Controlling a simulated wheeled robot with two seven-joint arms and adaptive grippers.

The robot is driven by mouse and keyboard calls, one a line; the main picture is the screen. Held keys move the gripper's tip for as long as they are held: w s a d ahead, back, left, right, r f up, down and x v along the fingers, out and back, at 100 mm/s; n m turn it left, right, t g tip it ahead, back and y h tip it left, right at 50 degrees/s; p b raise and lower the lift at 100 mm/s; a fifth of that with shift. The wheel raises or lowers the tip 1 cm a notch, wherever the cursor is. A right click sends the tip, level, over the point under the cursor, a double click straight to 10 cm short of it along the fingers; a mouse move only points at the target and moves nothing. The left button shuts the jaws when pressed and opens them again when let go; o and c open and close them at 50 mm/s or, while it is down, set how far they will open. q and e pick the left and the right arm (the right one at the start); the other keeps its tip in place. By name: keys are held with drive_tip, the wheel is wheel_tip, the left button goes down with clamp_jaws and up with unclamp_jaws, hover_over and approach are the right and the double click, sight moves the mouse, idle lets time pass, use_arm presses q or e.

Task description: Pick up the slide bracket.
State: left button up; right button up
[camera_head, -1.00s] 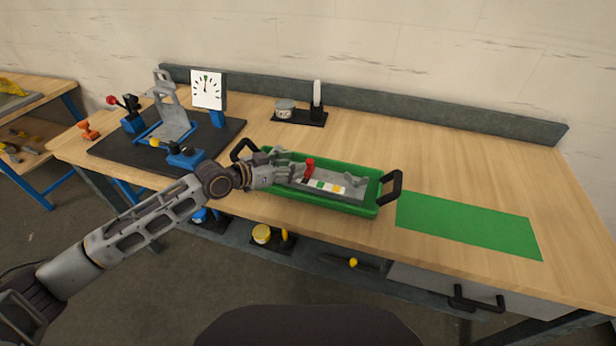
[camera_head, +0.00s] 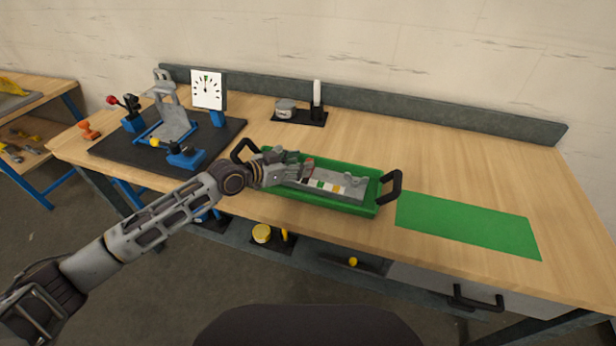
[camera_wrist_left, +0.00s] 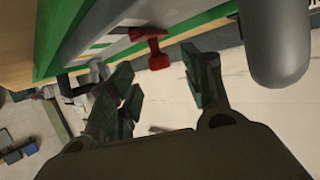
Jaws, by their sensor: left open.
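The green tray (camera_head: 338,207) holds a grey insert with coloured patches (camera_head: 325,184). A small red part (camera_head: 308,162) stands near its left end, and a small grey bracket-like part (camera_head: 355,184) is at its right end. I cannot tell for sure which is the slide bracket. My left gripper (camera_head: 293,160) is over the left part of the tray, close to the red part and partly hiding it. In the left wrist view the red part (camera_wrist_left: 151,47) shows just beyond and between the open fingertips (camera_wrist_left: 160,78), with no clear contact. My right gripper is not in view.
A dark mat (camera_head: 120,155) with a grey stand and a dial (camera_head: 208,89) lies at the left. A dark holder (camera_head: 300,118) stands behind the tray. A flat green area (camera_head: 468,224) right of the tray is empty. Black tray handles (camera_head: 391,187) stick up.

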sight(310, 160)
use_arm(q)
drive_tip(key=shift+w+d+f, duration=0.15)
drive_tip(key=shift+w+d, duration=0.25)
drive_tip(key=shift+d, duration=0.2)
drive_tip(key=shift+w+d+f, duration=0.25)
drive_tip(key=shift+w+d, duration=0.15)
drive_tip(key=shift+d, duration=0.15)
drive_tip(key=shift+w+d+f, duration=0.2)
drive_tip(key=shift+w+d, duration=0.15)
drive_tip(key=shift+d, duration=0.05)
drive_tip(key=shift+w+d, duration=0.1)
drive_tip(key=shift+f, duration=0.1)
drive_tip(key=c, duration=0.4)
clamp_jaws()
drive_tip(key=shift+d+r, duration=0.1)
drive_tip(key=shift+r, duration=0.1)
drive_tip(key=shift+w, duration=0.1)
drive_tip(key=shift+r, duration=0.6)
wheel_tip(310, 160, up, 8)
drive_tip(key=shift+r, duration=0.4)
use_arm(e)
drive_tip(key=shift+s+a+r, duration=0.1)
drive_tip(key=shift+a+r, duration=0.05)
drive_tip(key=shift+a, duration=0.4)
